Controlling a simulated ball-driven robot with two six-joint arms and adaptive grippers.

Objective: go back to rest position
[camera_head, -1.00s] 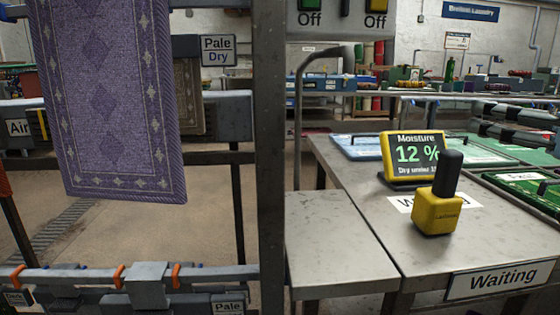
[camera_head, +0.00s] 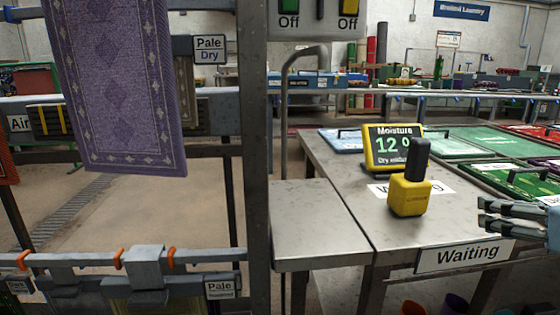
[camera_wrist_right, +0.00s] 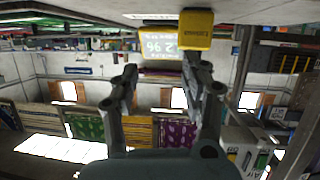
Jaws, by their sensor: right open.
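My right gripper (camera_head: 484,213) shows at the right edge in the head view, above the right side of the waiting table. Its fingers point left and stand apart with nothing between them. In the right wrist view my right gripper (camera_wrist_right: 163,76) also shows open and empty, with the scene upside down. A yellow moisture meter with a black handle (camera_head: 408,194) stands upright on the table, clear of the gripper. It also shows in the wrist view (camera_wrist_right: 196,30). My left gripper is in neither view.
The steel table (camera_head: 330,228) has a "Waiting" sign at its front. A moisture display (camera_head: 385,150) stands behind the meter, partly hidden by it. Green trays (camera_head: 510,178) lie at right. A purple rug (camera_head: 120,90) hangs at left near a dark post (camera_head: 256,160).

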